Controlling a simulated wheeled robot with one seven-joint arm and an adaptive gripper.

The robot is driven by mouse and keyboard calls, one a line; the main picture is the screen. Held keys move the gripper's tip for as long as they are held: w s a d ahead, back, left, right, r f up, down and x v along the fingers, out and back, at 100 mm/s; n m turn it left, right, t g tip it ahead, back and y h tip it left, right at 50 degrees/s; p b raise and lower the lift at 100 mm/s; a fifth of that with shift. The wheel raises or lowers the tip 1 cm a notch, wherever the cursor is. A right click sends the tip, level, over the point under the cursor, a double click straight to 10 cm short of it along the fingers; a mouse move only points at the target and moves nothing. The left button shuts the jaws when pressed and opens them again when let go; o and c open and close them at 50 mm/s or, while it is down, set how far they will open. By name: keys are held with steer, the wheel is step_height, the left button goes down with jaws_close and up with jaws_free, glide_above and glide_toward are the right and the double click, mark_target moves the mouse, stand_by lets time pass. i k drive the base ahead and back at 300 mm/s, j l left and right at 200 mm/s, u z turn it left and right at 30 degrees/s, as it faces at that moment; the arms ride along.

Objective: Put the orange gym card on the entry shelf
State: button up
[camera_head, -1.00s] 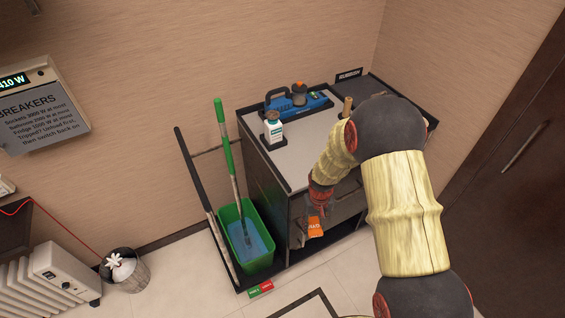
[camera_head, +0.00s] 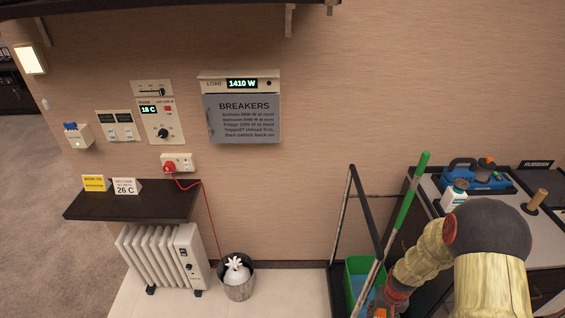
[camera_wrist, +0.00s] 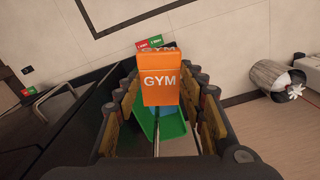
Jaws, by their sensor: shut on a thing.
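The orange gym card (camera_wrist: 160,92), marked GYM, is held upright between the fingers of my gripper (camera_wrist: 158,112) in the wrist view. My gripper is shut on it. In the head view the end of my gripper (camera_head: 384,304) shows at the bottom edge, beside the green bucket, and the card cannot be made out there. A dark wall shelf (camera_head: 150,208), which looks like the entry shelf, is at the left in the head view. A yellow sign and a white 26 C sign stand on its left part. Its right part is bare.
A white radiator (camera_head: 165,258) stands under the shelf. A red cord (camera_head: 207,215) hangs from the wall socket beside it. A waste bin (camera_head: 238,283) is on the floor. A cart with a mop handle (camera_head: 408,205) and green bucket (camera_head: 357,275) stands close to my arm.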

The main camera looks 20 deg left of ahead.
mark_target(160, 202)
steer(key=j+u, duration=0.1)
steer(key=j, duration=0.6)
steer(key=j+u, duration=0.1)
steer(key=j, duration=0.6)
steer(key=i+j+u, duration=0.1)
steer(key=j, duration=0.55)
steer(key=i+j+u, duration=0.1)
steer(key=j, duration=0.6)
